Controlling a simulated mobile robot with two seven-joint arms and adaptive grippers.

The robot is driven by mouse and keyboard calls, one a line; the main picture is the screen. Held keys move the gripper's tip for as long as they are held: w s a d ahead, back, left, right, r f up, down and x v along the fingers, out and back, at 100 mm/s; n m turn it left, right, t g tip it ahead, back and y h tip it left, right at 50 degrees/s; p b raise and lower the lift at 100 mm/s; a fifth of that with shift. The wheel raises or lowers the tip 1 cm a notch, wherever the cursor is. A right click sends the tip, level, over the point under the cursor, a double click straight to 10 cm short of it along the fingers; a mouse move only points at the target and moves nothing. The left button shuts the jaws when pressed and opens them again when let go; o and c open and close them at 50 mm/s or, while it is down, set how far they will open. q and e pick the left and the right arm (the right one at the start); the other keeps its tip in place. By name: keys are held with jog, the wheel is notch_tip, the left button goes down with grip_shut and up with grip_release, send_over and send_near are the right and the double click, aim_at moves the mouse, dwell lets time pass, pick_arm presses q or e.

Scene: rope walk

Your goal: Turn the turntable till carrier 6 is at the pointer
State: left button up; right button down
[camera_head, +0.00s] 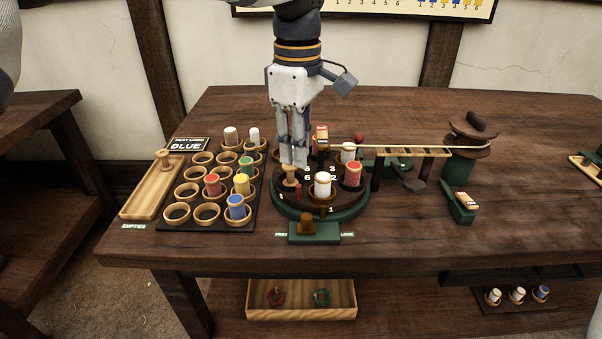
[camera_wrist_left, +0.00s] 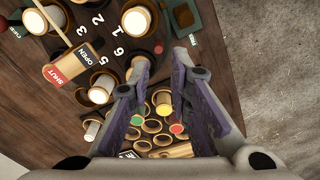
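The turntable (camera_head: 345,205) has a dark top and a green base, and stands mid-table. Its top bears white digits; a 1 faces the front and a 6 shows at the left. White (camera_head: 322,184) and red (camera_head: 353,173) bobbins stand upright on it. A brown latch knob (camera_head: 306,224) sits in front, between FREE and LOCK labels, nearer FREE. My right gripper is out of view.
A rope (camera_head: 410,147) runs right to a reel (camera_head: 470,138). A lower tray (camera_head: 300,312) lies beneath.

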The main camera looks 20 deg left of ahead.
aim_at(299, 185)
pick_arm(q)
notch_tip(299, 185, down, 7)
jog(key=shift+w+f, duration=0.1)
jog(key=shift+f, duration=0.1)
jog(key=shift+c, duration=0.5)
grip_shut()
